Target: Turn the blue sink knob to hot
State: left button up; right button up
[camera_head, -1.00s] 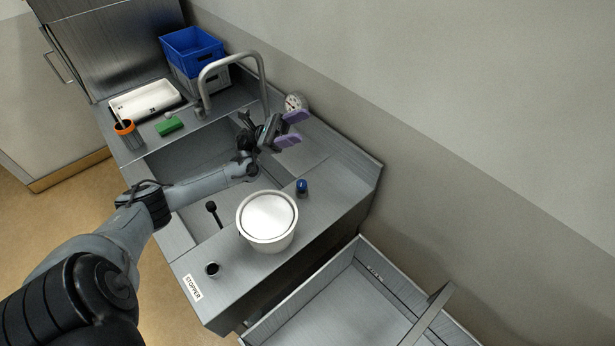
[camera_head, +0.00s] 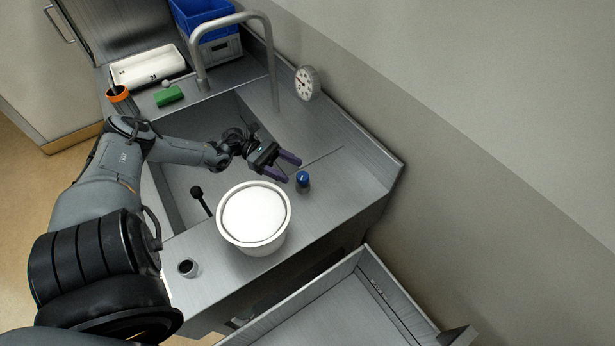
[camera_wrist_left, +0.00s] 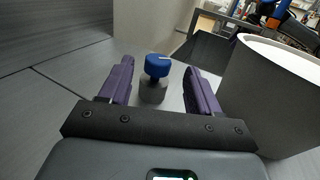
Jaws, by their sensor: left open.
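The blue sink knob (camera_head: 302,178) stands upright on a short grey base on the metal counter, right of the white round container (camera_head: 254,214). My left gripper (camera_head: 293,168) is open, its purple fingers pointing at the knob from the left. In the left wrist view the knob (camera_wrist_left: 158,67) shows beyond and between the two open fingertips, with a pale mark on its top. The fingers do not appear to touch it. My right gripper is not in view.
The white container also fills the right of the wrist view (camera_wrist_left: 275,95), close to the right finger. A tall curved faucet (camera_head: 274,65) and a round dial (camera_head: 307,83) stand behind. A black lever (camera_head: 197,192) and an open metal bin (camera_head: 345,300) are nearer.

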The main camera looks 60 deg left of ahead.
aim_at(307, 178)
pick_arm(q)
jog(key=x, duration=0.5)
jog(key=shift+w, duration=0.15)
jog(key=shift+x, duration=0.9)
jog(key=shift+c, duration=0.4)
jog(key=c, duration=0.9)
jog(key=shift+r+p, duration=0.1)
jog(key=shift+p, duration=0.4)
jog(key=n+t+y+p, duration=0.2)
jog(key=p, duration=0.1)
jog(key=n+t+y+p, duration=0.2)
jog(key=t+p, duration=0.1)
jog(key=p, duration=0.1)
jog(key=shift+w+a+r+n+y, duration=0.1)
jog(key=shift+w+n+y, duration=0.05)
jog(key=shift+n+y, duration=0.2)
jog(key=shift+w+a+n+t+y+p, duration=0.15)
jog(key=shift+n+t+y+p, duration=0.6)
jog(key=shift+t+y+p, duration=0.4)
jog(key=shift+f+g, duration=0.25)
